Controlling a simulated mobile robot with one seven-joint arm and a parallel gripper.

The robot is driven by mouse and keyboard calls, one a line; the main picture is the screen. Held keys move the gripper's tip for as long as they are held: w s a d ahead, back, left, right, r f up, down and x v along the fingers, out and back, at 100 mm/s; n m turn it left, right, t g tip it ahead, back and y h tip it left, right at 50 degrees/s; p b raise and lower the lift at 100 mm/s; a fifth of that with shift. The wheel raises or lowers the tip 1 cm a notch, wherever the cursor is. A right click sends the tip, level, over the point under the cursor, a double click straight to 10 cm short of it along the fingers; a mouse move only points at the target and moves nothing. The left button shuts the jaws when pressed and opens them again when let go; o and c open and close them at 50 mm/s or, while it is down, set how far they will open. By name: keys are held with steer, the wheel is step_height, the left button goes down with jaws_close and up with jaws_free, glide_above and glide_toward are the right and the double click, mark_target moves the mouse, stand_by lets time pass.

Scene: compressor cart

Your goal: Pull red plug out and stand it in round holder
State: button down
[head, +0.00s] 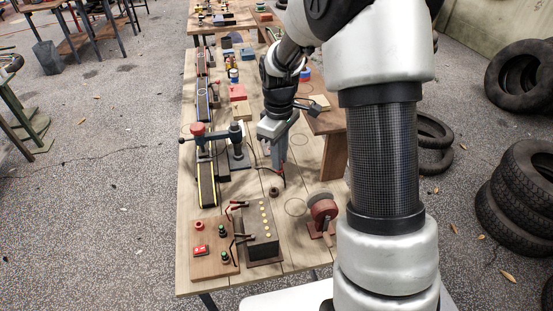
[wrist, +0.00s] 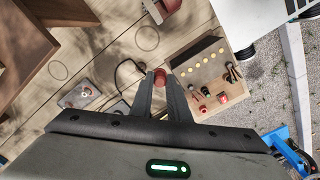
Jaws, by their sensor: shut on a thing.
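My gripper (head: 278,163) hangs above the right-middle of the wooden workbench, pointing down. In the wrist view its two fingers (wrist: 158,80) close on a red plug (wrist: 159,76), whose rounded red end shows between the fingertips. In the head view only a bit of red shows by the fingertips, so most of the plug is hidden. A dark cable (wrist: 120,73) curves near the plug in the wrist view. A small round brown holder (head: 274,191) sits on the bench just in front of the gripper. I cannot tell how far the plug is above the bench.
A dark box (head: 262,238) with a row of yellow dots and a wooden board (head: 212,249) with red and green knobs stand at the near end. A red reel (head: 322,209) stands at the near right. A clamp stand (head: 240,148) is left of my gripper. Bare bench lies around the holder.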

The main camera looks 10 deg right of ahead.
steer(key=shift+w+f+n+b, duration=1)
steer(key=shift+w+f+n, duration=0.35)
steer(key=shift+f+n, duration=1.55)
steer(key=shift+w+f+n+b, duration=0.95)
steer(key=shift+w+f+n, duration=0.45)
steer(key=shift+f+n, duration=1.5)
steer(key=shift+w+f+n+b, duration=1)
steer(key=shift+w+f+n, duration=0.35)
steer(key=shift+f+n, duration=1.55)
steer(key=shift+f+b, duration=0.4)
steer(key=shift+f, duration=0.3)
steer(key=c, duration=1.1)
jaws_free()
steer(key=shift+r, duration=0.1)
steer(key=shift+r+p, duration=2.2)
steer(key=shift+r, duration=1.2)
